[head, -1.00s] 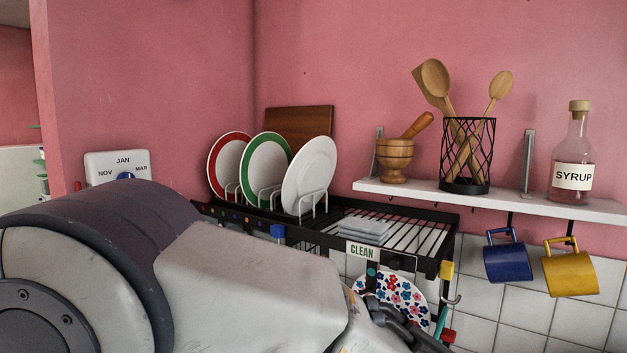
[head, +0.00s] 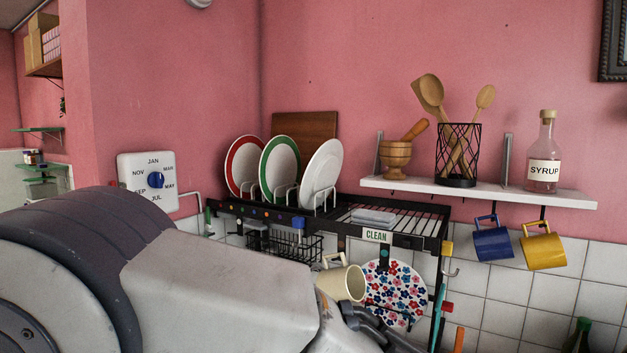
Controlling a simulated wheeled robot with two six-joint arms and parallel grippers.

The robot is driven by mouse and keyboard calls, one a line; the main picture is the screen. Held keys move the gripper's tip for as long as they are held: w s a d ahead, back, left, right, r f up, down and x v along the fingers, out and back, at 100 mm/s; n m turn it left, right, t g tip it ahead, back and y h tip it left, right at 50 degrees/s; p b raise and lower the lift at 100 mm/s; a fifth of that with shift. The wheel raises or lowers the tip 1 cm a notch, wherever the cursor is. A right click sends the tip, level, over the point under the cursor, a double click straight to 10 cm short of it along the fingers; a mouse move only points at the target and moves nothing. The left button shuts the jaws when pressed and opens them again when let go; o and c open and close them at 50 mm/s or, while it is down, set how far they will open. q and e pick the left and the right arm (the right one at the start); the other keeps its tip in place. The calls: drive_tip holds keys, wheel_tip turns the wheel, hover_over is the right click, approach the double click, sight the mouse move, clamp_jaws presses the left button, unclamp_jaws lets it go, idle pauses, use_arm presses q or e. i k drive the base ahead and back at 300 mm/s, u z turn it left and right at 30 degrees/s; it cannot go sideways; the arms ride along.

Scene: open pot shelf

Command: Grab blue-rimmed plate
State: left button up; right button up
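No plate with a blue rim shows clearly. In the black rack stand a red-rimmed plate (head: 235,170), a green-rimmed plate (head: 273,170) and a white plate (head: 321,174), upright and tilted in wire slots. The white plate is seen at a slant and shows no coloured rim. A plate with red and blue flowers (head: 395,290) is below the rack. My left arm fills the lower left. Its dark gripper end (head: 372,326) is low, below the rack and in front of the flowered plate's lower left; its fingers are not clear. My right gripper is not in view.
The black rack (head: 409,241) carries a CLEAN label and a folded grey cloth (head: 373,216). A cream mug (head: 345,281) is below it, close to my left arm. A white shelf (head: 480,190) at right holds a mortar, utensil basket and syrup bottle, with blue and yellow mugs hanging below.

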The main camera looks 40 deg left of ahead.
sight(323, 170)
drive_tip(key=z, duration=0.85)
drive_tip(key=k, duration=1.25)
drive_tip(key=u, duration=1.85)
drive_tip(key=i, duration=0.75)
